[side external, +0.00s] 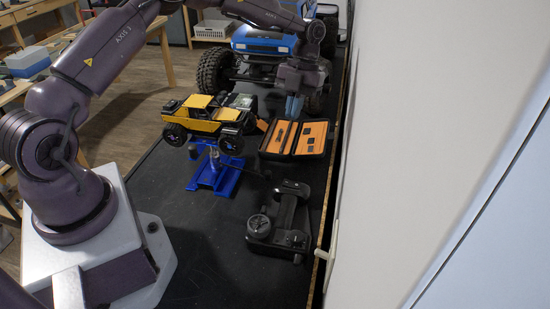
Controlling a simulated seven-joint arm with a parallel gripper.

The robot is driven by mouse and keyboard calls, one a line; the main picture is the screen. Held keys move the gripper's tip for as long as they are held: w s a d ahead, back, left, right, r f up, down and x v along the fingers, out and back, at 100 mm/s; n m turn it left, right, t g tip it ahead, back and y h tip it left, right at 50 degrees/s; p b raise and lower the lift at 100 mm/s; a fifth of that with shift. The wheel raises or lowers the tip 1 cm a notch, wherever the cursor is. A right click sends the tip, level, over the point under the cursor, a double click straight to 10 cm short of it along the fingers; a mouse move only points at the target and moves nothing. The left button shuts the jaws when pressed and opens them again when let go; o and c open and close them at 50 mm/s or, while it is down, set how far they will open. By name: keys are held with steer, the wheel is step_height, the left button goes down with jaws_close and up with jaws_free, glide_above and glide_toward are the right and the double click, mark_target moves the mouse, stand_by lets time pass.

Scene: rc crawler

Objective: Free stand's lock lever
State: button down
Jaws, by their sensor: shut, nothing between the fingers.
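The blue stand (213,178) is on the black table top and carries a small yellow crawler (206,115). Its lock lever is too small or too hidden to make out for certain; the crawler covers the top of the stand. My gripper (293,112) hangs fingers down to the right of the crawler, near the back edge of an open tool case. It looks shut and holds nothing. It is apart from the stand.
The open black case with orange lining (283,138) lies right of the stand. A black radio controller (283,222) sits in front of it. A large blue truck (262,42) stands behind. A white wall (410,150) runs along the right edge.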

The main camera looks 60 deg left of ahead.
steer(key=shift+s+m, duration=0.1)
steer(key=shift+m, duration=0.5)
steer(key=x, duration=0.9)
steer(key=shift+s+f, duration=0.15)
steer(key=shift+f, duration=0.05)
steer(key=s, duration=0.1)
steer(key=s+d, duration=0.1)
steer(key=shift+s+d+f, duration=0.15)
steer(key=shift+s+f, duration=0.15)
steer(key=shift+s+d, duration=0.3)
steer(key=shift+s, duration=0.25)
steer(key=shift+s+d+m, duration=0.35)
steer(key=shift+m, duration=0.05)
